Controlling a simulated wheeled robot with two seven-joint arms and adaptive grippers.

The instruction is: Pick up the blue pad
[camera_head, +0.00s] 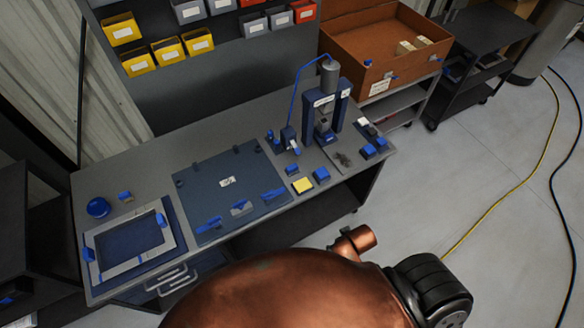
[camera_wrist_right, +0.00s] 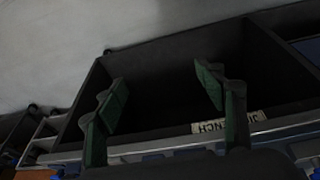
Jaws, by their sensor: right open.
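A small blue pad (camera_head: 321,174) lies near the front edge of the grey workbench (camera_head: 150,165), right beside a yellow pad (camera_head: 302,185). Other small blue pieces (camera_head: 368,151) lie farther right on the bench, so the color alone does not single it out. My right gripper (camera_wrist_right: 162,88) shows in the right wrist view with its two green-lined fingers spread wide and nothing between them. It faces a dark, open-sided box shape with a printed label (camera_wrist_right: 228,127). The blue pad is not recognizable in that view. My left gripper is not in view.
A blue press (camera_head: 325,110) stands at the back right of the bench. A dark mat (camera_head: 225,200) with blue clamps covers the middle, and a framed screen (camera_head: 130,245) lies at the left. A brown crate (camera_head: 350,65) stands behind. Yellow and dark hoses cross the open floor at right.

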